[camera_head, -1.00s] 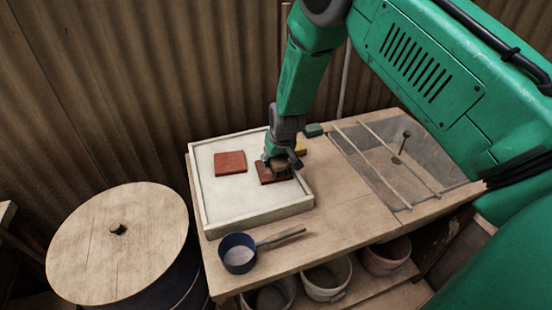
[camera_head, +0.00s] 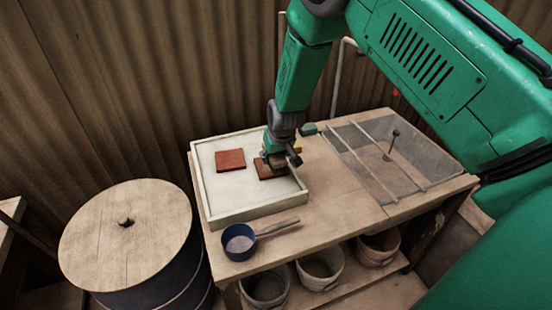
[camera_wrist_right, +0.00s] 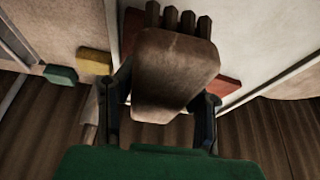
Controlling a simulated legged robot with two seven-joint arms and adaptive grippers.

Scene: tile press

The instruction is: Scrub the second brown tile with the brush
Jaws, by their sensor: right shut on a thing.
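Two brown-red tiles lie in the white shallow tray (camera_head: 230,212). The left tile (camera_head: 230,160) is uncovered. The second tile (camera_head: 266,172) lies to its right, partly hidden under my right gripper (camera_head: 275,160). The right gripper is shut on the brush (camera_wrist_right: 175,70), whose wooden body and dark bristle tufts fill the middle of the right wrist view. The brush is over the second tile; whether the bristles touch it I cannot tell. A piece of a tile (camera_wrist_right: 223,86) shows behind the brush in the wrist view. My left gripper is not in view.
A yellow block (camera_wrist_right: 95,61) and a green block (camera_head: 308,128) lie beside the tray. A blue pan (camera_head: 239,242) stands in front of it. A sunken basin with rods (camera_head: 400,165) is at the right. A round-lidded barrel (camera_head: 125,245) stands left; several pots are below.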

